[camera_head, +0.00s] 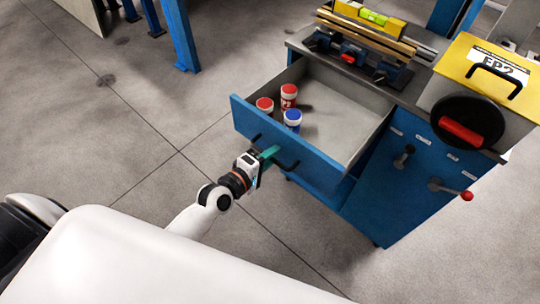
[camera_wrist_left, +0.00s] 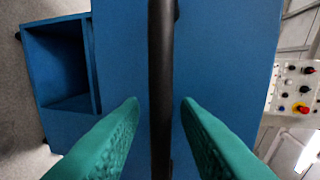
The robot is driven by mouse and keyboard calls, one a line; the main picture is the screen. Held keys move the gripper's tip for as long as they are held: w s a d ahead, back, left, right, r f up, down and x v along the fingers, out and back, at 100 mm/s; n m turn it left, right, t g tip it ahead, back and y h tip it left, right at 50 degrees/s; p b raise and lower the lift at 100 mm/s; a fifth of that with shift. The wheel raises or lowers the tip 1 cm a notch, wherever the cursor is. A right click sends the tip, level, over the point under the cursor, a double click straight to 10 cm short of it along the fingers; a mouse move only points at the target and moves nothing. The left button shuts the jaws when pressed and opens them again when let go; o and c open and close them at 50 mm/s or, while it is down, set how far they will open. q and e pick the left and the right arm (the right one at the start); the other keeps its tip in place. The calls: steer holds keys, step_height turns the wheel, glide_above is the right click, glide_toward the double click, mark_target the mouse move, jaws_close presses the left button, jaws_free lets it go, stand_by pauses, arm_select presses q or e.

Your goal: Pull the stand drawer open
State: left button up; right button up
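The blue stand drawer (camera_head: 238,112) is pulled well out of the stand, and its pale inside shows. Three small jars lie inside: two with red lids (camera_head: 289,92) and one with a blue lid (camera_head: 293,116). The drawer's black bar handle (camera_head: 289,166) is on its front, and it also shows upright in the left wrist view (camera_wrist_left: 161,60). My left gripper (camera_head: 268,154) is at the handle. Its green fingers (camera_wrist_left: 160,105) stand on either side of the bar, with a visible gap on each side. My right gripper is not in view.
A vise with a yellow level (camera_head: 370,17) sits on top. Bare concrete floor (camera_head: 130,150) lies left of the drawer.

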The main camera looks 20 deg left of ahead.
arm_select(q)
steer(key=v, duration=1.2)
steer(key=shift+b, duration=0.45)
steer(key=s+a+f+m+g+y, duration=0.1)
steer(key=s+a+f+m+g, duration=0.15)
steer(key=f, duration=0.75)
steer(key=s+a+f+m+g+y, duration=0.1)
steer(key=s+f+m+g+y, duration=0.15)
steer(key=f, duration=0.75)
steer(key=s+a+f+m+g+y, duration=0.1)
steer(key=s+f+m, duration=0.15)
steer(key=f, duration=0.75)
steer(key=s+d+f+m+g, duration=0.1)
steer(key=s+f+m+g, duration=0.2)
steer(key=s+f, duration=0.4)
steer(key=s+d+f+m+g, duration=0.1)
steer(key=s+f+m+g, duration=0.3)
steer(key=s, duration=1)
step_height(320, 180, down, 5)
steer(key=shift+r+m+g+y, duration=0.25)
steer(key=shift+m+y, duration=0.2)
steer(key=shift+m, duration=0.6)
